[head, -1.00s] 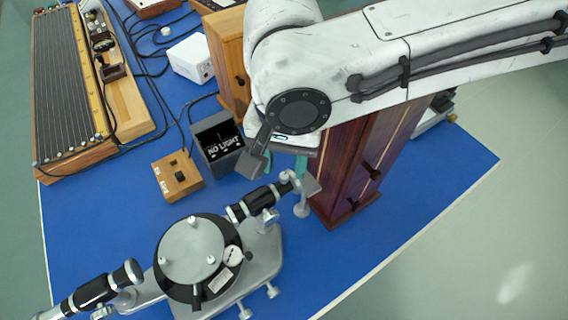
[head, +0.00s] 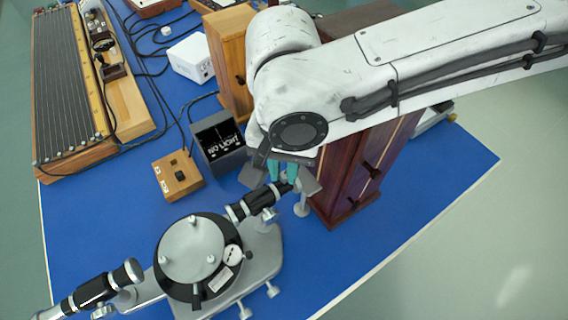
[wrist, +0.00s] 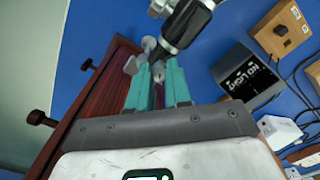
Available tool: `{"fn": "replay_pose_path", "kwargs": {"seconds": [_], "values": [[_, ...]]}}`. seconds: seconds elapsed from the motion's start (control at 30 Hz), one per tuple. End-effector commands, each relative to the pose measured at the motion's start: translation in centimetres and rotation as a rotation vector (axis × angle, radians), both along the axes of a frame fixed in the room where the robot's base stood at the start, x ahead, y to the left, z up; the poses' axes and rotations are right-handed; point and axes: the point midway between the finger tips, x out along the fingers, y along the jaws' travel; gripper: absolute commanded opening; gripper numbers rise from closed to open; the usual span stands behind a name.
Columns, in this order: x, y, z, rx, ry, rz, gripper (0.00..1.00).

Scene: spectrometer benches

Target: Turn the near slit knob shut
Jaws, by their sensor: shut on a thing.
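The spectrometer (head: 262,250) stands on the blue bench, with a round grey table on its black disc. Its black and silver collimator tube (head: 250,203) points up and right towards the slit end. My gripper (head: 283,182) is at that slit end, coming from above, with teal fingers. In the wrist view my gripper (wrist: 158,78) is shut on the small grey slit knob (wrist: 158,74) at the tube's end. The fingers hide most of the knob, so its turn angle does not show.
A dark display box (head: 218,137) with white lettering stands just behind, near a small wooden switch box (head: 178,175). A tall dark red wooden cabinet (head: 345,178) stands close on the right. The eyepiece telescope (head: 95,292) lies at the lower left. Front right bench is clear.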

Motion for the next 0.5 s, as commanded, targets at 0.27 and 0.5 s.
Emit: {"fn": "replay_pose_path", "kwargs": {"seconds": [0.27,0.5], "values": [[0.0,-0.02,0.04,0.0,0.0,0.005,0.0],[-0.05,-0.01,0.13,0.001,0.003,0.071,0.0]]}}
